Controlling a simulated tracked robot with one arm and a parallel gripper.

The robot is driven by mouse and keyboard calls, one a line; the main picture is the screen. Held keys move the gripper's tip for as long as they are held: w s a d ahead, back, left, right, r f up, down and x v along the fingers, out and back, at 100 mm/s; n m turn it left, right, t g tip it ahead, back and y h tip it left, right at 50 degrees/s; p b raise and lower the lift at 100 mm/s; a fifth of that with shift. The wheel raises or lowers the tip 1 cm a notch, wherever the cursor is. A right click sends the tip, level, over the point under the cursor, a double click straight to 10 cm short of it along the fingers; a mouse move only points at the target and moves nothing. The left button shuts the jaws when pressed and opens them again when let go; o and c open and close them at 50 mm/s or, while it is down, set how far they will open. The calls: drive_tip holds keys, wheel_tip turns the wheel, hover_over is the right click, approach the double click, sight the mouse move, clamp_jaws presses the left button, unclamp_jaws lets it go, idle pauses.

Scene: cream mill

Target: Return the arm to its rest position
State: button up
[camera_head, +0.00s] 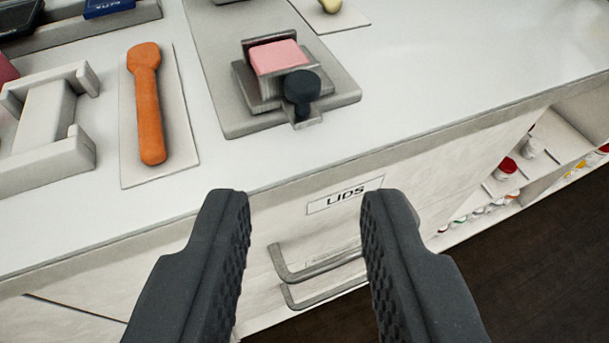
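My gripper (305,215) is open, its two dark ridged fingers wide apart with nothing between them. It hangs in front of the counter's front edge, and the drawer front labelled "LIDS" (345,195) with its metal handle (315,268) shows between and behind the fingers. The rest of my arm is not in view.
The white counter (240,165) carries an orange spatula-like tool (149,105) on a mat, a grey fixture (240,95) with a pink block (278,57) and black knob (301,90), and a white holder (45,120). Open shelves (530,165) with small jars stand at right above dark floor (540,270).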

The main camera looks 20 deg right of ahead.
drive_tip(key=s+a+r+t, duration=0.1)
drive_tip(key=s+a+r, duration=0.15)
drive_tip(key=r, duration=0.45)
drive_tip(key=s+a+r+n+y+p, duration=0.1)
drive_tip(key=a+r, duration=0.2)
drive_tip(key=r, duration=0.5)
drive_tip(key=s+a+r+t, duration=0.1)
drive_tip(key=s+a+r, duration=0.1)
drive_tip(key=r, duration=0.5)
drive_tip(key=s+a+r+n+y, duration=0.1)
drive_tip(key=s+a+r, duration=0.1)
drive_tip(key=s+r, duration=0.5)
drive_tip(key=s+a+r+n+y+p, duration=0.1)
drive_tip(key=s+a+r+y, duration=0.1)
drive_tip(key=s+r, duration=0.6)
wheel_tip(320, 180, up, 3)
drive_tip(key=shift+a+f+t, duration=0.1)
drive_tip(key=shift+a+t, duration=0.2)
drive_tip(key=shift+a, duration=0.45)
drive_tip(key=shift+s, duration=0.1)
